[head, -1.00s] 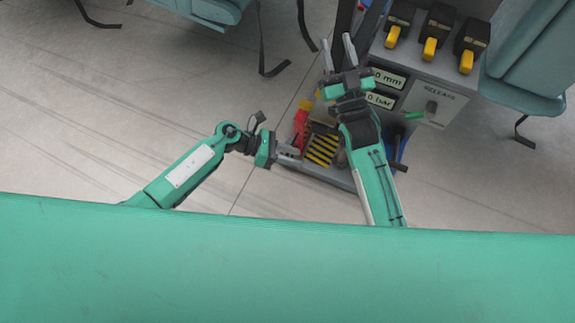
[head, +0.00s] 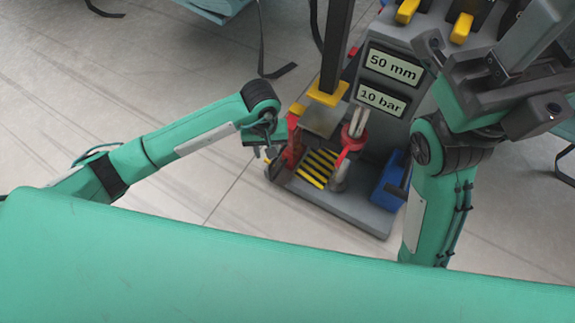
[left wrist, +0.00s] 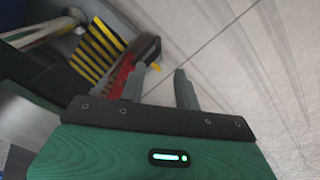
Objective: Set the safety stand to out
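No label shows which is the safety stand. My left gripper (head: 272,150) is at the left red part. In the left wrist view it (left wrist: 160,82) is open, with only floor visible between its fingers and the red part (left wrist: 122,72) beside one finger. My right gripper (head: 525,70) is raised at the upper right, its fingertips unclear.
Displays read 50 mm (head: 393,67) and 10 bar (head: 382,100). A dark column with a yellow foot (head: 328,94) stands above a grey block. A blue box (head: 390,182) sits at the base's right. Yellow-tipped levers (head: 407,11) are at the top.

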